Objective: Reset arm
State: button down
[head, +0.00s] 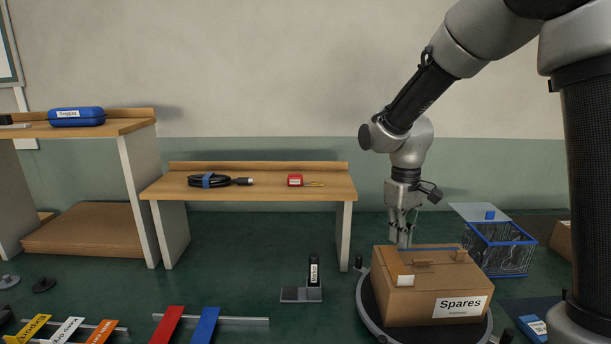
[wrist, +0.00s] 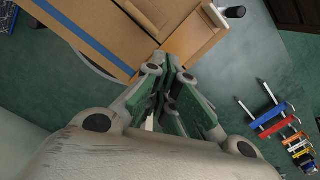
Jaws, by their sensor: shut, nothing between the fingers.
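My gripper (head: 401,232) points down just behind the back left part of a cardboard box labelled Spares (head: 415,302) in the head view. Its fingers are shut and hold nothing. In the wrist view the closed fingertips (wrist: 170,72) appear over the edge of the box (wrist: 95,25). I cannot tell whether they touch it. My arm reaches in from the upper right and bends down at the wrist.
The box stands on a round dark base (head: 367,305). A wire crate with a blue rim (head: 500,240) is to its right. A low table (head: 255,183) holds a coiled cable (head: 210,180) and a red item (head: 295,180). Coloured labelled bars (head: 205,324) lie at front left.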

jog(key=s+d+r+m+t, duration=0.2)
jog(key=s+d+r, duration=0.4)
jog(key=s, duration=0.4)
jog(key=s+d+r+m+t, duration=0.3)
jog(key=s+d+r, duration=0.4)
jog(key=s, duration=0.4)
jog(key=shift+s+d, duration=0.2)
jog(key=shift+d, duration=0.25)
